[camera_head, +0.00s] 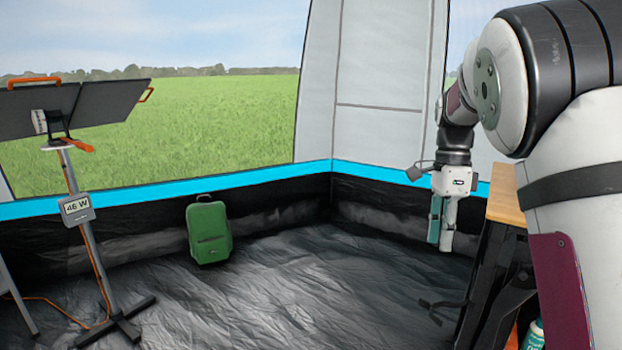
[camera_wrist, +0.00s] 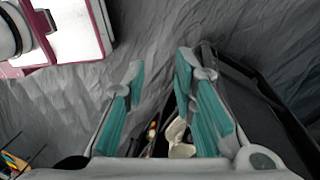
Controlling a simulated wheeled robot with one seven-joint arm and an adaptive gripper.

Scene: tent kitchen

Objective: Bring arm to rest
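My gripper (camera_head: 440,245) hangs pointing down from my arm, left of the wooden table (camera_head: 506,208) at the right. No object shows in its grasp. In the wrist view, my gripper (camera_wrist: 160,65) shows two teal-padded fingers with a clear gap between their tips. Dark, creased floor sheet shows beyond the tips.
A green suitcase (camera_head: 208,232) stands by the tent wall. A solar panel (camera_head: 85,108) on a stand with a "46 W" display (camera_head: 77,209) is at the left, with an orange cable on the floor. A bottle (camera_head: 534,336) shows low at right. The middle floor is clear.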

